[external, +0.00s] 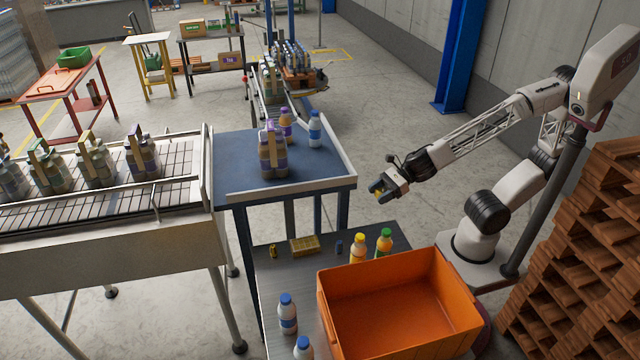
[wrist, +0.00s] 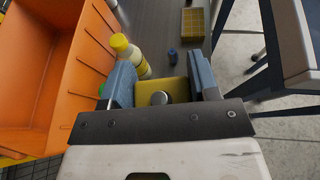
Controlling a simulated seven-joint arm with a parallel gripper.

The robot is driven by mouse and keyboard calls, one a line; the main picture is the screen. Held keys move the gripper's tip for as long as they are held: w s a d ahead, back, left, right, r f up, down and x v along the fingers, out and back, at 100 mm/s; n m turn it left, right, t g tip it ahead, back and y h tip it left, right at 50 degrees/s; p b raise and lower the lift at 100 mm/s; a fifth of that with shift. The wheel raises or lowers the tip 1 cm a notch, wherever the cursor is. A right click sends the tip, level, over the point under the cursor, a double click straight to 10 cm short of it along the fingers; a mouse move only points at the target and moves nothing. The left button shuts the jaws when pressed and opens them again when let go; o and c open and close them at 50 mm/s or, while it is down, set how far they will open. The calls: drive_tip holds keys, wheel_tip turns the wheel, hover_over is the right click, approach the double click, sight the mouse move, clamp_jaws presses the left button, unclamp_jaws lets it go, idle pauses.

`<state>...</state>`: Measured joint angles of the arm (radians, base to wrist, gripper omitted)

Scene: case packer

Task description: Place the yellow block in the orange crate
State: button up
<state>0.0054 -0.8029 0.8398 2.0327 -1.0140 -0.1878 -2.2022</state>
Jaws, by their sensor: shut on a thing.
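The yellow block (wrist: 176,87) is between the two blue-padded fingers of my gripper (wrist: 162,78) in the wrist view. A round grey piece shows in front of it. In the external view my gripper (external: 385,190) is raised above the grey table, behind the crate, with a bit of yellow at its fingers. The orange crate (external: 440,262) stands at the table's right front and looks empty. In the wrist view the crate (wrist: 85,60) is to the left of my gripper.
A yellow-capped bottle (external: 358,248) and a green-capped bottle (external: 384,243) stand just behind the crate. A yellow box (external: 304,245) and a small blue item (external: 339,247) are on the table's back part. Blue-capped bottles (external: 287,313) stand left of the crate.

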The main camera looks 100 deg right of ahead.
drive_tip(key=shift+w+a, duration=0.25)
drive_tip(key=m+h, duration=0.2)
hover_over(348, 337)
wheel_tip(348, 337, down, 11)
idle(2.6)
drive_tip(key=shift+f, duration=0.1)
drive_tip(key=shift+f, duration=2.8)
drive_tip(key=shift+f, duration=2.05)
